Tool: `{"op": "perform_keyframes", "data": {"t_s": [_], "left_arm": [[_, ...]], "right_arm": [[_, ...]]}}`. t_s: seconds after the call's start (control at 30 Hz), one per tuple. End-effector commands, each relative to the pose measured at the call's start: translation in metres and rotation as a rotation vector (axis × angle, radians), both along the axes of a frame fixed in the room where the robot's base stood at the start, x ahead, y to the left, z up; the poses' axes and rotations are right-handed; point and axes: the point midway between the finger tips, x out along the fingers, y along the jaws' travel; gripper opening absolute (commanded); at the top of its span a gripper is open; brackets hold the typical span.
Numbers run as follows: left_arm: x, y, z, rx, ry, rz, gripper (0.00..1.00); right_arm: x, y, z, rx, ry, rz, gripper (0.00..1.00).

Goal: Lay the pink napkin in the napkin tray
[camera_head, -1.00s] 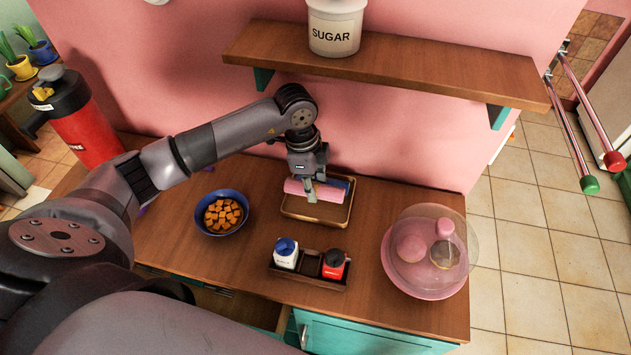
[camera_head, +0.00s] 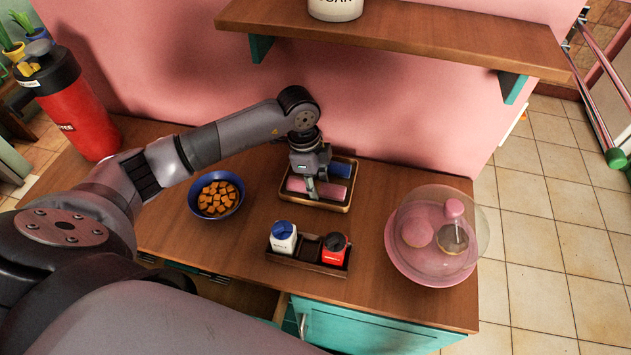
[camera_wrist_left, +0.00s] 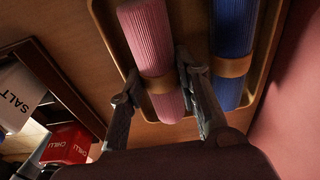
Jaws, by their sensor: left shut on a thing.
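The pink napkin (camera_head: 332,190) is a rolled cylinder with a tan band, also in the left wrist view (camera_wrist_left: 150,35). My left gripper (camera_head: 318,194) is shut on it, with one finger on each side of the roll in the left wrist view (camera_wrist_left: 160,95). The napkin lies within the rim outline of the tan napkin tray (camera_head: 318,206), in its front half; I cannot tell if it touches the tray floor. A rolled blue napkin (camera_head: 341,170) lies in the back half, apart from it. My right gripper is not in view.
A blue bowl of orange cubes (camera_head: 217,194) stands left of the tray. A caddy (camera_head: 290,267) with salt and chilli jars is in front. A pink plate with a clear dome (camera_head: 437,235) is at right. A wooden shelf (camera_head: 390,35) hangs above the counter.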

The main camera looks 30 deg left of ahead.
Motion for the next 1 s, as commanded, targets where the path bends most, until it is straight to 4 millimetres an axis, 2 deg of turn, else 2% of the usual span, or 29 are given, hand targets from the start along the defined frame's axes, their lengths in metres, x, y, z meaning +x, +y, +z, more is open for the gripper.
{"op": "perform_keyframes", "data": {"t_s": [0.2, 0.23, 0.57, 0.87, 1.0], "left_arm": [[0.000, 0.000, 0.000, 0.000, 0.000, 0.000, 0.03], [0.000, 0.000, 0.000, 0.000, 0.000, 0.000, 0.31], [0.000, 0.000, 0.000, 0.000, 0.000, 0.000, 0.53], [0.000, 0.000, 0.001, 0.000, 0.000, 0.000, 0.54], [0.000, 0.002, 0.014, 0.000, -0.003, -0.001, 0.54]], "right_arm": [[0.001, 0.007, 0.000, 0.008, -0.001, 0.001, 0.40], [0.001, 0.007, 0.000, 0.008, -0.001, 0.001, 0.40], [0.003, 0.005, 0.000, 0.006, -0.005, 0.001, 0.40], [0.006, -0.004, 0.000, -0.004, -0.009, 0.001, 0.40], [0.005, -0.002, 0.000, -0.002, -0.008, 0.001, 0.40]]}}
